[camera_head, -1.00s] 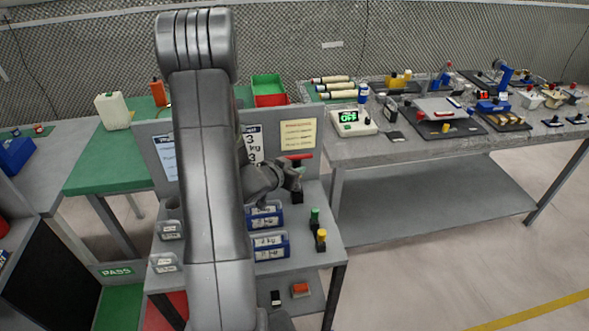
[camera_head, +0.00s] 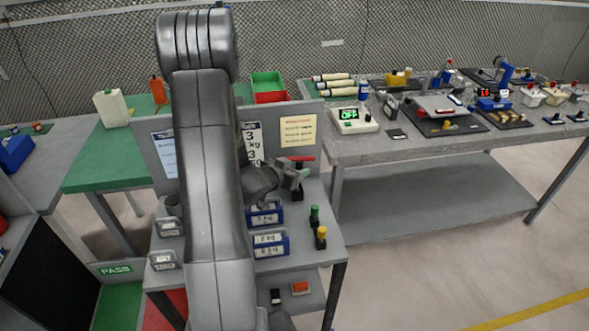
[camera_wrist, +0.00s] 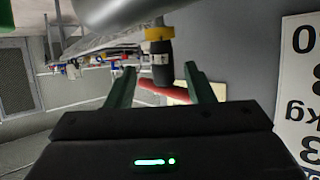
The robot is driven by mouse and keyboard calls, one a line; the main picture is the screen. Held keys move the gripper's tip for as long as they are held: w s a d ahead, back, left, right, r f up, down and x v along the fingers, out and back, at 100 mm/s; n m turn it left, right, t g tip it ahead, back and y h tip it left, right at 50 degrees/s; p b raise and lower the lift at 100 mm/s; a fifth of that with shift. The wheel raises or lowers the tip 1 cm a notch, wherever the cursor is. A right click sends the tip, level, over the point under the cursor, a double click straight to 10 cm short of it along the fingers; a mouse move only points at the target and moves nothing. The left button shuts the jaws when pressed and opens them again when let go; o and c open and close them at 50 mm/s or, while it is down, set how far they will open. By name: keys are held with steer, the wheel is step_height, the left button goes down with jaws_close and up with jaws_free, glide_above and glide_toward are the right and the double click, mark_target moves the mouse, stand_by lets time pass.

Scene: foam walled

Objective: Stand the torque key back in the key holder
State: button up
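The torque key (camera_head: 301,158), with a red T-shaped handle, stands upright near the right end of the grey bench's back panel. In the wrist view, which looks upside down, its black body (camera_wrist: 162,65) has a yellow band and its red bar lies across the gap between my fingers. My gripper (camera_wrist: 160,88) has its two green fingers apart, one on each side of the key, with clear gaps. In the head view my gripper (camera_head: 299,178) is just below the red handle. The key holder cannot be told clearly; my gripper hides the key's lower part.
A green-topped peg (camera_head: 314,216) and a yellow-topped peg (camera_head: 321,238) stand close on the right. Blue-framed weight bins (camera_head: 269,244) lie in front. The back panel with a 3 kg sign (camera_head: 252,142) is close behind. A long table (camera_head: 430,150) stands to the right.

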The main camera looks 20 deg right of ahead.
steer(key=shift+a, duration=0.1)
stand_by(0.3)
steer(key=v, duration=1.3)
steer(key=shift+s+a+r+b, duration=0.2)
steer(key=shift+s+a+b, duration=0.05)
steer(key=shift+b, duration=0.05)
stand_by(0.3)
steer(key=x, duration=1.4)
steer(key=shift+a+p, duration=0.1)
steer(key=shift+p, duration=0.25)
steer(key=shift+r, duration=0.2)
steer(key=shift+r, duration=0.1)
